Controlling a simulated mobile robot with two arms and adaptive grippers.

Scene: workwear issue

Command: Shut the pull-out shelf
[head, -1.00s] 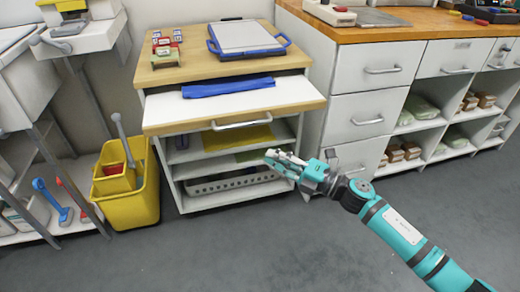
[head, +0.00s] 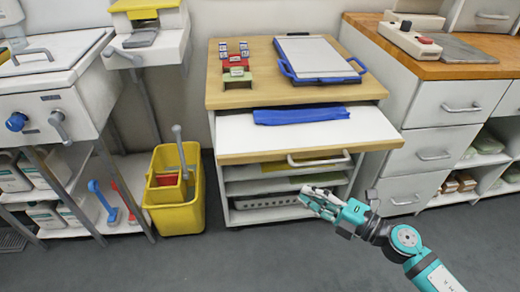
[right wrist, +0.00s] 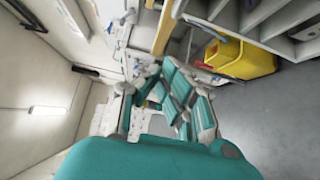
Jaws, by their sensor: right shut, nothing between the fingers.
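The pull-out shelf (head: 235,136) sticks out from the front of a wooden-topped cabinet (head: 220,96). It has a white surface, a wooden front edge and a metal bar handle (head: 320,160). A folded blue cloth (head: 300,116) lies on it. My right gripper (head: 306,196) is shut and empty, in front of the cabinet, below the handle in the picture and apart from it. In the right wrist view the right gripper's fingers (right wrist: 165,100) show. My left gripper is not in view.
A blue-handled tray (head: 318,58) and small red and green racks (head: 237,66) stand on the cabinet top. A yellow mop bucket (head: 178,205) stands left of the cabinet, also in the right wrist view (right wrist: 245,60). A drawer unit (head: 420,150) is on the right. The grey floor in front is clear.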

